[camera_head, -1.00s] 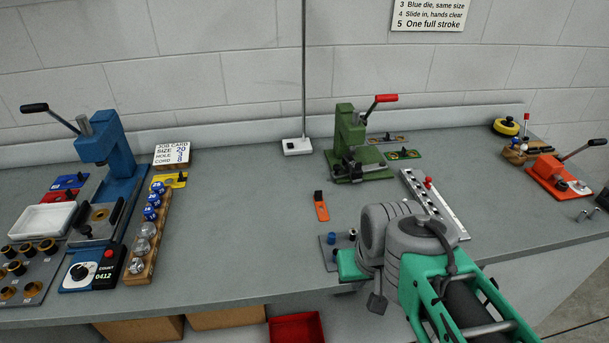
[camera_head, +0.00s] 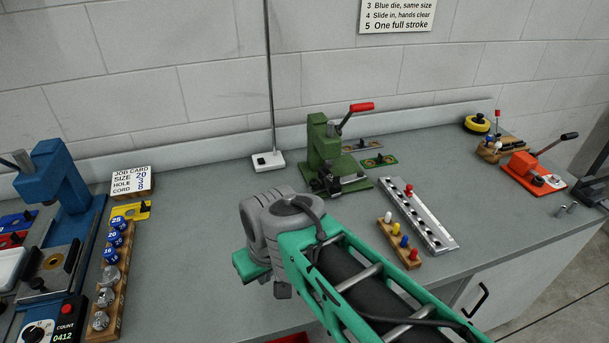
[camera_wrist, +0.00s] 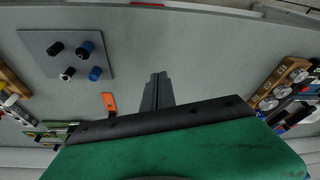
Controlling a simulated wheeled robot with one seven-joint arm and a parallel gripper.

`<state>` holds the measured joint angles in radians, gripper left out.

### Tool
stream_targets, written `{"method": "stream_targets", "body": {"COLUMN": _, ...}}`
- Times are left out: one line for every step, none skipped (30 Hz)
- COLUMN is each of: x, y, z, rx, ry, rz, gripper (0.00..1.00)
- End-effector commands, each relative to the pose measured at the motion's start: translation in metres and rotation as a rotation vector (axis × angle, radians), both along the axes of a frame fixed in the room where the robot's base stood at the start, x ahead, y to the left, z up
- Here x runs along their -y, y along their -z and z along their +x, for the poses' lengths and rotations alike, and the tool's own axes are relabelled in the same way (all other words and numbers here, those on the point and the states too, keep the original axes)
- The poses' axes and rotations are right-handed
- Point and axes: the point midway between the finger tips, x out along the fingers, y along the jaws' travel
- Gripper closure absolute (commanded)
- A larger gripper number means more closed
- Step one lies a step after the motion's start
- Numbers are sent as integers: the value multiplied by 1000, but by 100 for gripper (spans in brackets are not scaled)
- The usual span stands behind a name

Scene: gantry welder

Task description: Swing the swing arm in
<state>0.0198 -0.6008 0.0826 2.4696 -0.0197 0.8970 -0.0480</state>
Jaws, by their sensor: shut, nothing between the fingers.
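No part is clearly recognisable as the swing arm. The green press (camera_head: 322,150) stands on the bench at the back centre, with a red-tipped lever raised to the right and a dark mechanism (camera_head: 328,181) low at its front; I cannot tell whether that includes the swing arm. My gripper (camera_wrist: 156,90) is shut and empty in the wrist view, over bare grey bench. In the head view my wrist and arm hide its fingers, left of and nearer than the green press. An orange tag-like piece (camera_wrist: 109,102) with a dark end lies beside the fingers in the wrist view.
A grey plate with black and blue pegs (camera_wrist: 45,67) lies on the bench. A metal rail (camera_head: 427,222) and a wooden peg block (camera_head: 399,243) are right of my arm. The blue press (camera_head: 62,180) and wooden dice rack (camera_head: 112,290) stand left. Bench between is clear.

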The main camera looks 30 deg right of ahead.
Motion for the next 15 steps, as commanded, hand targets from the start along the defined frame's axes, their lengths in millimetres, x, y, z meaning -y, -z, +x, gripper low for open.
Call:
{"method": "stream_targets", "body": {"x": 9, "y": -5, "z": 12, "rx": 6, "ry": -31, "rz": -6, "gripper": 100}}
{"method": "stream_targets", "body": {"x": 17, "y": -8, "z": 22, "rx": 16, "ry": -66, "rz": -12, "gripper": 100}}
{"method": "stream_targets", "body": {"x": 31, "y": -13, "z": 38, "rx": 33, "ry": -125, "rz": -22, "gripper": 100}}
{"method": "stream_targets", "body": {"x": 45, "y": -16, "z": 51, "rx": 50, "ry": -177, "rz": -33, "gripper": 100}}
{"method": "stream_targets", "body": {"x": 61, "y": -19, "z": 65, "rx": 72, "ry": -234, "rz": -45, "gripper": 100}}
{"method": "stream_targets", "body": {"x": 85, "y": -22, "z": 82, "rx": 104, "ry": -312, "rz": -65, "gripper": 100}}
{"method": "stream_targets", "body": {"x": 105, "y": -23, "z": 94, "rx": 131, "ry": -371, "rz": -84, "gripper": 100}}
{"method": "stream_targets", "body": {"x": 126, "y": -24, "z": 104, "rx": 160, "ry": -428, "rz": -105, "gripper": 100}}
{"method": "stream_targets", "body": {"x": 155, "y": -25, "z": 114, "rx": 200, "ry": -496, "rz": -137, "gripper": 100}}
{"method": "stream_targets", "body": {"x": 175, "y": -24, "z": 119, "rx": 228, "ry": -545, "rz": -163, "gripper": 100}}
{"method": "stream_targets", "body": {"x": 194, "y": -24, "z": 123, "rx": 254, "ry": -588, "rz": -190, "gripper": 100}}
{"method": "stream_targets", "body": {"x": 217, "y": -24, "z": 125, "rx": 285, "ry": -636, "rz": -225, "gripper": 100}}
{"method": "stream_targets", "body": {"x": 231, "y": -23, "z": 126, "rx": 305, "ry": -665, "rz": -249, "gripper": 100}}
{"method": "stream_targets", "body": {"x": 243, "y": -23, "z": 126, "rx": 321, "ry": -690, "rz": -271, "gripper": 100}}
{"method": "stream_targets", "body": {"x": 254, "y": -23, "z": 126, "rx": 338, "ry": -719, "rz": -294, "gripper": 100}}
